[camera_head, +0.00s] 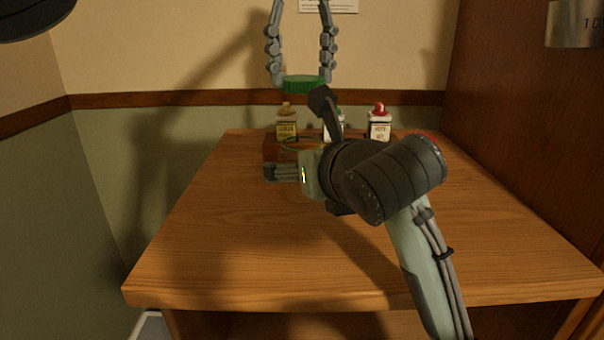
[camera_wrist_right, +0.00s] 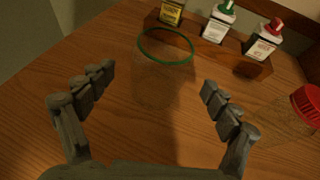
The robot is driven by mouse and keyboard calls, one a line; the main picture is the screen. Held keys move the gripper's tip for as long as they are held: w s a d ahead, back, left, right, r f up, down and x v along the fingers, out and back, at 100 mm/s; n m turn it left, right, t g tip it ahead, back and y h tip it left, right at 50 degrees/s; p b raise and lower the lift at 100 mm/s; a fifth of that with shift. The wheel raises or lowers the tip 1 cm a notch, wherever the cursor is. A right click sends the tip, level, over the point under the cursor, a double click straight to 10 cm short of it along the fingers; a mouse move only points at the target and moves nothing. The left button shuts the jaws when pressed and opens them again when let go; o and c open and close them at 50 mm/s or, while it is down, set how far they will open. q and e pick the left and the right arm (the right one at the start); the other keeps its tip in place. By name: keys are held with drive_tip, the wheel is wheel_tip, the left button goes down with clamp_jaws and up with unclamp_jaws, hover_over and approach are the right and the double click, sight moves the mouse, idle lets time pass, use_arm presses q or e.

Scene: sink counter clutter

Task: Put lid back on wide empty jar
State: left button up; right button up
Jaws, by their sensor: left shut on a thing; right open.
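My left gripper (camera_head: 302,72) reaches down from the top of the head view, shut on a green lid (camera_head: 303,85), which it holds level and raised above the counter. A clear, empty-looking wide jar (camera_wrist_right: 160,80) with a green ring around its top stands upright on the counter in the right wrist view. My right gripper (camera_wrist_right: 152,88) is open, its fingers apart on either side of the jar in that view; I cannot tell whether they touch it. In the head view my right arm and hand hide most of the jar.
A clear jar with a red lid (camera_wrist_right: 307,104) stands at the right. Behind are a yellow-labelled bottle (camera_wrist_right: 171,12), a green-topped bottle (camera_wrist_right: 219,22) and a red-capped bottle (camera_wrist_right: 264,42) by a low wooden rack (camera_wrist_right: 190,30). The front left of the wooden counter (camera_head: 200,250) is clear.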

drive_tip(key=shift+x, duration=2.55)
drive_tip(key=shift+c, duration=0.4)
drive_tip(key=c, duration=1.7)
use_arm(q)
drive_tip(key=shift+f, duration=2.45)
